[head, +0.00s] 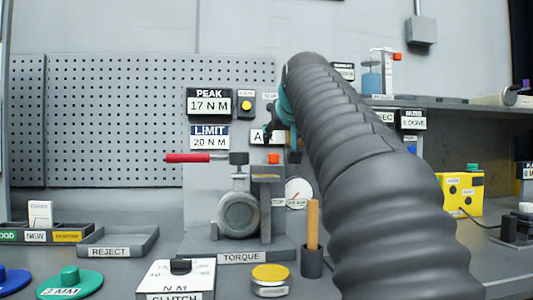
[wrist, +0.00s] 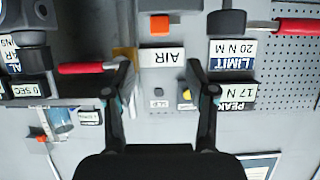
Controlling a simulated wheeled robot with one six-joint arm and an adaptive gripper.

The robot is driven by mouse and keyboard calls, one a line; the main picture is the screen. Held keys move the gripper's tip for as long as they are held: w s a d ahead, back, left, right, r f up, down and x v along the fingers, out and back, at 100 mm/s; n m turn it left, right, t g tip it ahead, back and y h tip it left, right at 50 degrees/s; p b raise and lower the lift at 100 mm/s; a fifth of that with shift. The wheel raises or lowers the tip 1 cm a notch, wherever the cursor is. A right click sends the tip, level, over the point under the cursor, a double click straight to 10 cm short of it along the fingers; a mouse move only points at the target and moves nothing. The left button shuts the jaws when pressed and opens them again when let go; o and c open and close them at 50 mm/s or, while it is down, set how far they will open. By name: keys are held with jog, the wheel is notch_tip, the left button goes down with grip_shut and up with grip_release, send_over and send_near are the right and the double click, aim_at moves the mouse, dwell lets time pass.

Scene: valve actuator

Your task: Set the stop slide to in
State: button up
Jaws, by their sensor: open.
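A small STOP label (head: 278,202) shows in the head view on the torque stand (head: 240,257), left of a round gauge (head: 298,192). I cannot make out the slide itself for sure, or its setting. An orange block (head: 273,158) sits on the stand's upper part; an orange block also shows in the wrist view (wrist: 160,26). My gripper (wrist: 160,75) is open and empty in the wrist view, its fingers on either side of the AIR label (wrist: 162,57). In the head view my arm hides most of the gripper and part of the stand's right side.
A red-handled tool (head: 187,158) sticks out left of the stand. Another red handle (wrist: 85,68) reaches the left finger in the wrist view. A wooden-handled tool (head: 312,225) stands in a dark cup. A reject tray (head: 117,243) and clutch box (head: 177,278) lie in front.

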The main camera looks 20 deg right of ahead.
aim_at(273, 159)
jog(key=x, duration=1.1)
jog(key=shift+p, duration=0.3)
grip_shut()
